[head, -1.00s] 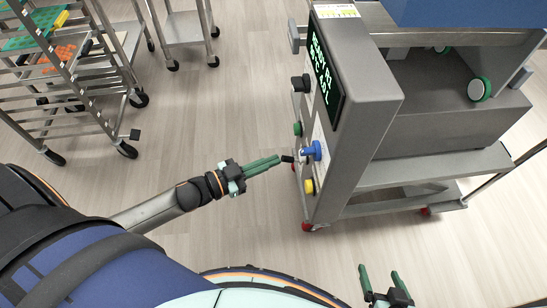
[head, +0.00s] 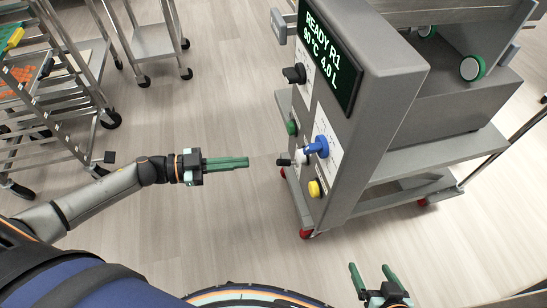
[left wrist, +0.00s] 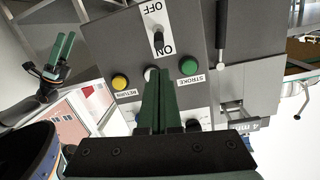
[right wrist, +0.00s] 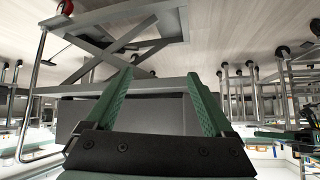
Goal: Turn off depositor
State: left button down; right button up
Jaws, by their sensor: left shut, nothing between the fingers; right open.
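The grey depositor (head: 375,110) stands right of centre in the head view, its lit screen (head: 329,55) reading "READY R1 90°C 4.0 L". Below are a black knob (head: 294,74), green button (head: 292,127), blue knob (head: 318,147), yellow button (head: 315,188) and a small black-tipped lever (head: 284,161). In the left wrist view a toggle switch (left wrist: 158,40) sits between upside-down OFF and ON labels; its exact position is unclear. My left gripper (head: 248,162) is shut and empty, pointing at the panel with a gap. My right gripper (head: 368,268) is open and empty at the bottom.
Wheeled racks (head: 45,100) with trays stand at the left, and a metal cart (head: 145,45) stands behind them. The depositor's lower shelf (head: 410,165) juts out at the right. The floor between my left gripper and the racks is clear.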

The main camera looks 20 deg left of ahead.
aim_at(286, 163)
pick_arm(q)
jog(key=b+x, duration=0.1)
jog(key=x, duration=0.9)
pick_arm(e)
jog(key=shift+w+d+r+t, duration=0.1)
jog(key=shift+w+r+t, duration=0.8)
jog(key=shift+w, duration=0.25)
